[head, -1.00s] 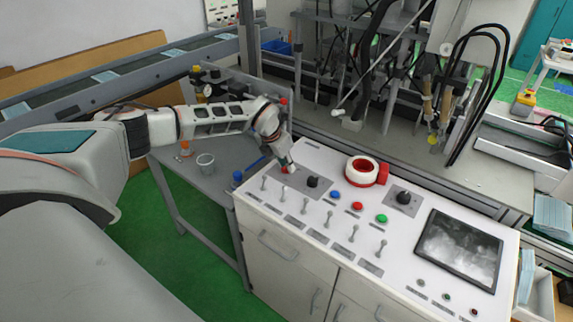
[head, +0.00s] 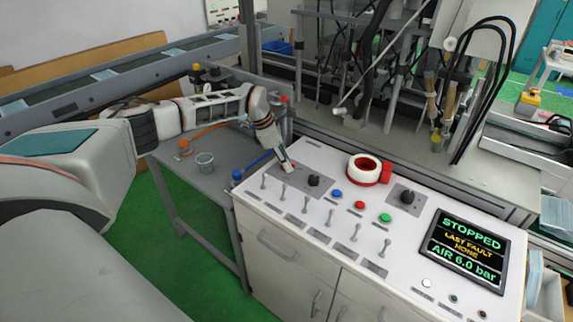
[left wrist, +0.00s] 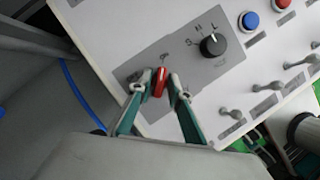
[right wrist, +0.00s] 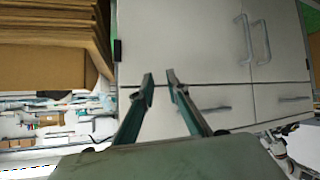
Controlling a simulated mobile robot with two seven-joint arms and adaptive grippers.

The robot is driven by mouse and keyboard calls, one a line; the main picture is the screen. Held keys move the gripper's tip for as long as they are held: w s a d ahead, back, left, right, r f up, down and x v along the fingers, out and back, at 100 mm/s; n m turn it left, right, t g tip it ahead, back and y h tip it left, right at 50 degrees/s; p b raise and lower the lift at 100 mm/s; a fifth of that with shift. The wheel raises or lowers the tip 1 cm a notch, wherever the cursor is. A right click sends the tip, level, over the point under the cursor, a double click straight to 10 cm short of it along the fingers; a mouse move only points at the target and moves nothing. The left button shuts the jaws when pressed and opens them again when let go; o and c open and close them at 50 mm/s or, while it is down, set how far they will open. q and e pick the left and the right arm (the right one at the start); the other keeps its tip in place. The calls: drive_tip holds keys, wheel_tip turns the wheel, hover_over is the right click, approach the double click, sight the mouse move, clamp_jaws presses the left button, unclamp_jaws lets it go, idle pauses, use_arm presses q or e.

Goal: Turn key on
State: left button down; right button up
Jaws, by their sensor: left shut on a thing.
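My left gripper (head: 287,166) reaches down to the grey key plate at the far left corner of the white control console. In the left wrist view the red key (left wrist: 160,82) stands between its two fingertips, and the gripper is shut on it. An "ON" label (left wrist: 164,56) shows just beyond the key.
A black selector knob (left wrist: 212,44) sits close beside the key. Several toggle switches (head: 283,190), blue, red and green buttons, and a red-and-white ring (head: 363,168) are on the console.

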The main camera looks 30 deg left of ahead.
idle(0.3)
use_arm(q)
drive_tip(key=c, duration=1.9)
unclamp_jaws()
drive_tip(key=v, duration=1.2)
drive_tip(key=shift+w, duration=0.1)
